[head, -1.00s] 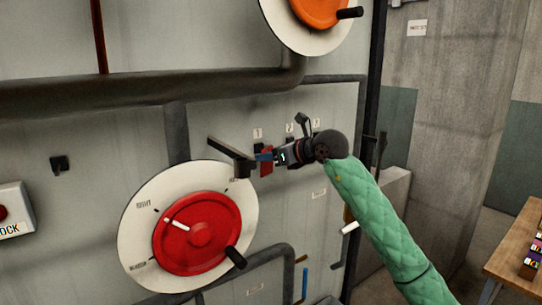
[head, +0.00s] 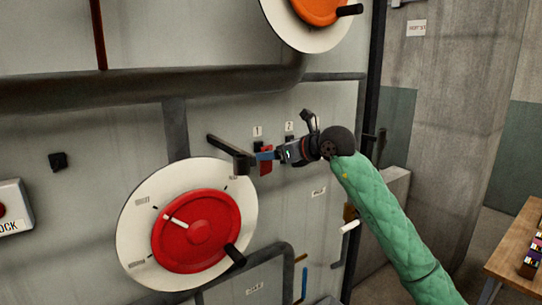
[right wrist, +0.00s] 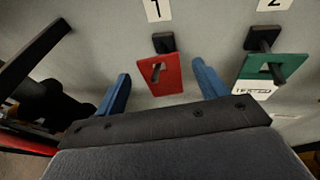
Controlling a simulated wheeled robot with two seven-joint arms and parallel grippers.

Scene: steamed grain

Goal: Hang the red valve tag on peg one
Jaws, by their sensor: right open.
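The red valve tag (right wrist: 158,76) hangs on peg one below the label 1 (right wrist: 157,9) in the right wrist view, with the dark peg end showing in its slot. In the head view the red tag (head: 266,167) is partly hidden behind blue fingers. My right gripper (right wrist: 161,84) is open, its blue fingers apart on either side of the tag, with no clear contact. In the head view, my right gripper (head: 266,156) is at the wall panel. My left gripper is not in view.
A green tag (right wrist: 262,67) with a white lower part hangs on peg two, to the right. A dark bar (head: 228,152) juts out left of the tag. A large red valve wheel (head: 197,231) lies below left. A wooden table (head: 517,240) stands at far right.

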